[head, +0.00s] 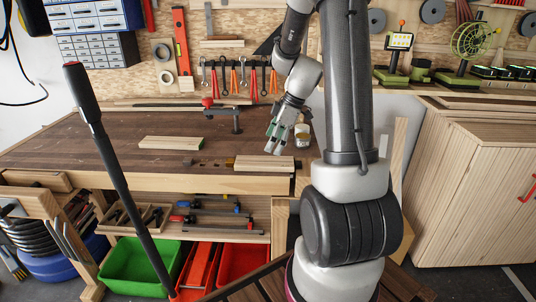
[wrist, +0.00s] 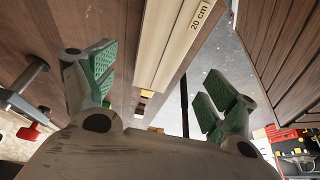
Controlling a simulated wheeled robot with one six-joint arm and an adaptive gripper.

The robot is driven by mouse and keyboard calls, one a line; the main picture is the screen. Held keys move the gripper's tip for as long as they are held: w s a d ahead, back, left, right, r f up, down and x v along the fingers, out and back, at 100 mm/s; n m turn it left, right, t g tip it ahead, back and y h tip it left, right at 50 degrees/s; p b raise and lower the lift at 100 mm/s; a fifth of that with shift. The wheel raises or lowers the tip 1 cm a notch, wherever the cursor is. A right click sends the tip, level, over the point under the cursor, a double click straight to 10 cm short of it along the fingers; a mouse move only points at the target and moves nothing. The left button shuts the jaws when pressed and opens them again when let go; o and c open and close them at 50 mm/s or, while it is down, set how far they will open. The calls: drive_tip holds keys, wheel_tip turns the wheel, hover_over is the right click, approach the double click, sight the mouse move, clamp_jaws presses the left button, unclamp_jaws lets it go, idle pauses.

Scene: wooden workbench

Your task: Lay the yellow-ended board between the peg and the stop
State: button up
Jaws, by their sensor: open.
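A pale board (head: 264,163) lies at the front right of the bench, with a small yellow patch at its left end. In the wrist view this board (wrist: 172,45) runs away between my fingers, marked "20 cm", with yellow at its near end. A second pale board (head: 170,143) lies further left and back, with no yellow visible. Small dark pieces (head: 187,162) sit near the front edge, left of the yellow end; I cannot tell which is the peg or the stop. My gripper (head: 276,138) is open and empty, above and behind the front board; it also shows in the wrist view (wrist: 158,88).
A red-handled clamp (head: 222,116) stands on the bench behind the boards. The workbench (head: 80,145) is clear at left. Its front edge lies close to the front board.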

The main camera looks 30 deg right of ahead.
drive_tip(key=s+a+r+m+h, duration=0.1)
drive_tip(key=s+a+r+m, duration=0.35)
drive_tip(key=s+r, duration=0.65)
drive_tip(key=s+a+r+m+t+h, duration=0.1)
drive_tip(key=s+r+m, duration=0.1)
drive_tip(key=s, duration=0.3)
drive_tip(key=s+a+r+m+h, duration=0.1)
drive_tip(key=s+r+m, duration=0.2)
drive_tip(key=s, duration=0.3)
drive_tip(key=shift+s+a+m+t+h, duration=0.15)
drive_tip(key=shift+a+m+t+h, duration=0.2)
drive_tip(key=shift+m, duration=0.5)
drive_tip(key=shift+r, duration=0.1)
